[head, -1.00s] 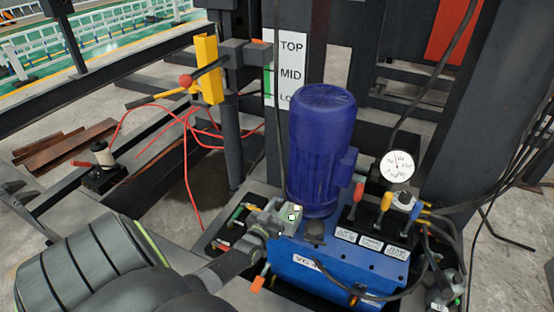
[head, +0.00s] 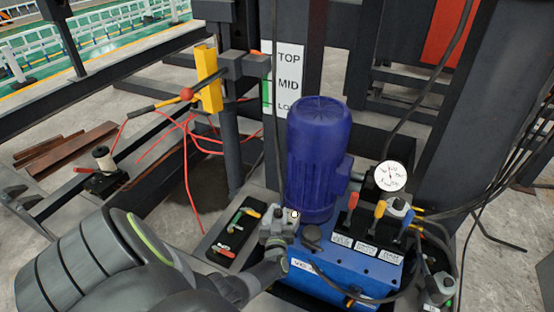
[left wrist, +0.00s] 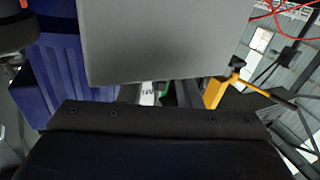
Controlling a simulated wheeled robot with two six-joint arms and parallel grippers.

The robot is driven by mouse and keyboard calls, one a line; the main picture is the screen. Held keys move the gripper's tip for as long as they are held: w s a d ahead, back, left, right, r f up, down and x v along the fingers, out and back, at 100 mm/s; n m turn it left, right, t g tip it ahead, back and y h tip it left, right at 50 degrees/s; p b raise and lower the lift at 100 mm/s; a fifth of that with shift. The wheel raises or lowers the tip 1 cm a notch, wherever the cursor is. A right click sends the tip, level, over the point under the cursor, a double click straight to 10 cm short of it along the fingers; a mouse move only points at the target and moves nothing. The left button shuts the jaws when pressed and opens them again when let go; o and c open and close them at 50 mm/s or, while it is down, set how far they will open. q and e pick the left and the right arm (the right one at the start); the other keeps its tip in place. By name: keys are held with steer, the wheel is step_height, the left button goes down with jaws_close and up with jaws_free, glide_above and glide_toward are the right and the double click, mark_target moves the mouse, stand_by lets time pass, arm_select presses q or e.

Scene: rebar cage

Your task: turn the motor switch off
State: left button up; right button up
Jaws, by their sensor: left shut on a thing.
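My left gripper (head: 279,228) is beside the foot of the blue motor (head: 318,160) in the head view. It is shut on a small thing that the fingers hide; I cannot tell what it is. A small pale round spot shows at its tip. A black plate (head: 223,252) with green, yellow and red handles lies just left of the gripper, apart from it. A small grey box (head: 438,286) with a green spot stands at the lower right. I cannot tell which part is the motor switch. In the left wrist view, a plain grey surface (left wrist: 165,40) hides most of the scene.
The blue tank (head: 345,273) carries red, yellow and blue levers (head: 380,210) with labels. A dial gauge (head: 391,176) stands behind them. Dark cables hang at the right. A yellow bracket (head: 208,80) and red wires are at the left.

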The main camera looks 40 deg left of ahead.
arm_select(q)
steer(key=shift+s+d+f+n+g+y, duration=0.25)
steer(key=shift+f+n+g+y, duration=0.15)
steer(key=shift+f+g, duration=0.2)
steer(key=o, duration=1)
steer(key=shift+w+r, duration=0.1)
steer(key=shift+r, duration=0.1)
steer(key=shift+a, duration=0.15)
steer(key=p+v, duration=0.2)
steer(key=v, duration=1.5)
